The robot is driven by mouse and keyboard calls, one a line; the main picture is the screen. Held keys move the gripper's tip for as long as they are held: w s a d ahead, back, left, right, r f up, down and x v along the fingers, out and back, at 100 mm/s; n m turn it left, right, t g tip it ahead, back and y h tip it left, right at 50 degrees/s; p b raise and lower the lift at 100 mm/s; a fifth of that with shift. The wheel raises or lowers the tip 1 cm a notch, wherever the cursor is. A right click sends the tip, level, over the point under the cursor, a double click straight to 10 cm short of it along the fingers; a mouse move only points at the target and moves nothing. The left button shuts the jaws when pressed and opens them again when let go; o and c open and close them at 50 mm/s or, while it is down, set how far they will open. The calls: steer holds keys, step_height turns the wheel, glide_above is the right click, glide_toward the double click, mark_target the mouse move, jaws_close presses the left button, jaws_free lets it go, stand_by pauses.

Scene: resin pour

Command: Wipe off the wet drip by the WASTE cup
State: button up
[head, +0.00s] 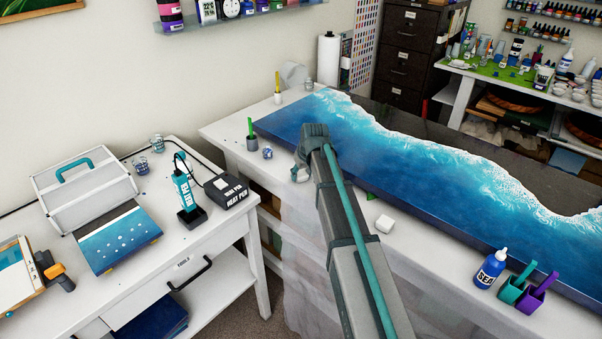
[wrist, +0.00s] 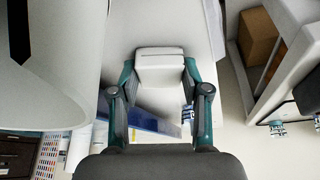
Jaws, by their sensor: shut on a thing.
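My gripper (wrist: 160,70) is shut on a white block-like pad (wrist: 160,66), with one teal finger on each side of it. In the head view my gripper (head: 301,166) is over the left front part of the white workbench, and my arm hides most of it. I see no label reading WASTE, so I cannot tell which cup is the WASTE cup. A small cup with blue in it (head: 267,153) stands near the bench's left end, left of my gripper. I cannot make out a wet drip in either view.
A dark holder with green sticks (head: 252,142) stands by the small cup. The blue resin panel (head: 420,165) fills much of the bench. The side table (head: 215,245) is left.

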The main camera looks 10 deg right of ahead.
steer(key=shift+r+p, duration=1.85)
steer(key=shift+r, duration=1.5)
